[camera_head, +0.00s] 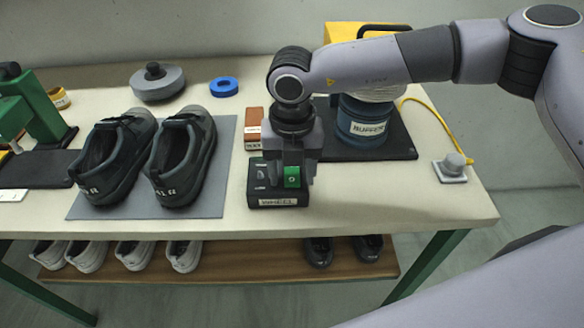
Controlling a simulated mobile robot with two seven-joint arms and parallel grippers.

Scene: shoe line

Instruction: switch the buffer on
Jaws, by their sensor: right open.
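The buffer (362,122) is a blue drum with a white top and a "BUFFER" label, standing on a dark base plate at the right of the table. A black switch box (262,190) labelled "WHEEL" sits near the table's front edge. It has a green rocker marked 0 (292,176) and a dark part to its left. My right gripper (283,178) points down, open, right at the box and covers part of its top. I cannot tell whether its fingers touch the rocker. My left gripper is not in view.
Two dark shoes (183,165) stand on a grey mat (222,140) left of the box. A brown block (253,122) lies behind it. A yellow cable (437,115) runs to a grey knob on a plate (452,172) at the right. The table's front right is clear.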

